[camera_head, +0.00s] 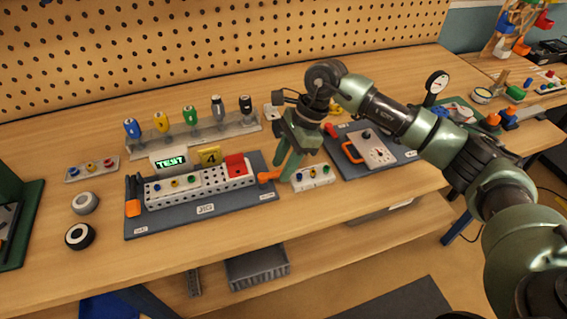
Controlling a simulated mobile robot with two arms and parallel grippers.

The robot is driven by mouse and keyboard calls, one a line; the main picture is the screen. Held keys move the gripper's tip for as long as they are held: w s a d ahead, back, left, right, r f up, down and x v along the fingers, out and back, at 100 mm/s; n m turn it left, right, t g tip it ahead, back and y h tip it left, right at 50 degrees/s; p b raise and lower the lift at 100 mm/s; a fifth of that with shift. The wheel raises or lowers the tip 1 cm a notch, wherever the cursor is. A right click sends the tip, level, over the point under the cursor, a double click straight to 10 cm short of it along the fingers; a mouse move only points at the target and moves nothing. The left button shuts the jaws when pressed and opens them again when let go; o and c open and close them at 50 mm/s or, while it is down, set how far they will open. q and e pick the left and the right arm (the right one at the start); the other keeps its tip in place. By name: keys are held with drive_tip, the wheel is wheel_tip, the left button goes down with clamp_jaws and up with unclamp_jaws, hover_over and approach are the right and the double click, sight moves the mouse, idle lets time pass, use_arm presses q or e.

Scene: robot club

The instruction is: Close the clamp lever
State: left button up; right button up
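A dark fixture board (205,225) lies on the bench and carries a white perforated beam (190,190) with coloured knobs and a red block (236,165) on its right end. An orange clamp lever (268,176) sticks out at the beam's right end. Another dark clamp with an orange tip (133,207) stands at the left end. My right gripper (284,174) points down beside the right orange lever, its green fingers at or very near it. Contact and finger gap are unclear. My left gripper is not in view.
A display reading TEST (171,161) and a yellow 4 tag (209,156) stand behind the beam. A tool rack (245,123) is further back. A small knobbed plate (313,178) and a second dark board (347,172) lie to the right. Two wheels (80,236) (85,203) lie left.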

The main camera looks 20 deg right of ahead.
drive_tip(key=b+v, duration=0.1)
drive_tip(key=v, duration=0.6)
drive_tip(key=shift+d+r+b, duration=0.2)
drive_tip(key=shift+r+b, duration=0.1)
drive_tip(key=shift+r, duration=0.05)
